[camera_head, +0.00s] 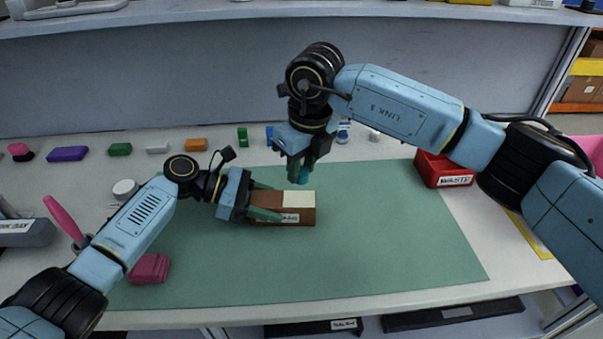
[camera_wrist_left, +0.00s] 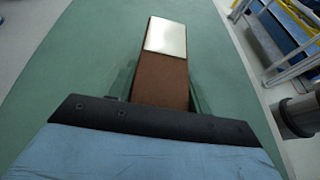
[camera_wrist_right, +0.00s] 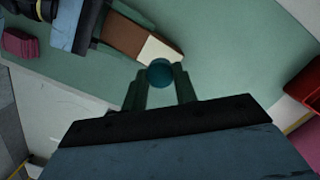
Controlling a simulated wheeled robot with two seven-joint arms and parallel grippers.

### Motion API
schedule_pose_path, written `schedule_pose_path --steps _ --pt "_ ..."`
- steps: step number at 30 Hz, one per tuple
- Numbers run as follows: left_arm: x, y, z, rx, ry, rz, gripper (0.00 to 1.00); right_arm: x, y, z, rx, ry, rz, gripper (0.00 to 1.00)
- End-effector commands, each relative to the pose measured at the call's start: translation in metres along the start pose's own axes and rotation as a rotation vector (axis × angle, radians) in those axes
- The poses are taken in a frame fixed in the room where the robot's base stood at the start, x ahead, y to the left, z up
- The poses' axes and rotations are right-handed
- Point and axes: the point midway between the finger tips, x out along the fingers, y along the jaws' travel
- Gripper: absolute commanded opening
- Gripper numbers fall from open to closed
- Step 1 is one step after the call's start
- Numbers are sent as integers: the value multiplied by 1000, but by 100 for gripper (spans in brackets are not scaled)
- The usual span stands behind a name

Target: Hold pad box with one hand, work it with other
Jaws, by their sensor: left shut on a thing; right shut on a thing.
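The pad box (camera_head: 308,214) is a brown block with a cream pad on part of its top and a label on its side. It rests on the green mat. My left gripper (camera_head: 265,204) is shut on the box's left part; the box also shows in the left wrist view (camera_wrist_left: 163,80). My right gripper (camera_head: 299,176) points down just above the box's pad end. It is shut on a round teal thing (camera_wrist_right: 160,73), which also shows between the fingers in the head view. I cannot tell whether the teal thing touches the pad (camera_wrist_right: 160,50).
A red waste bin (camera_head: 443,170) stands at the right mat edge. A crimson block (camera_head: 149,268) lies at the left, near a pink-handled tool (camera_head: 63,217). Several coloured blocks line the back, including a purple one (camera_head: 68,154). The mat's (camera_head: 400,250) front right is clear.

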Motion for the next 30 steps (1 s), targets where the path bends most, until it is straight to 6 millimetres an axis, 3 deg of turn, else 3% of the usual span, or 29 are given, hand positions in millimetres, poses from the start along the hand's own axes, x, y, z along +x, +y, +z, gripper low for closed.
schedule_pose_path --steps 11,12,17,26,30 --pt "0 0 -1 -1 1 0 12 -7 1 1 -1 0 1 8" --pt "0 0 -1 -1 1 0 54 -7 1 1 -1 0 1 8" --pt "0 0 -1 -1 1 0 74 -6 1 1 -1 0 1 8" --pt "-2 0 0 0 1 0 74 -6 0 1 -1 0 1 8" --pt "-17 1 -1 -1 1 3 74 -6 0 1 -1 0 1 8"
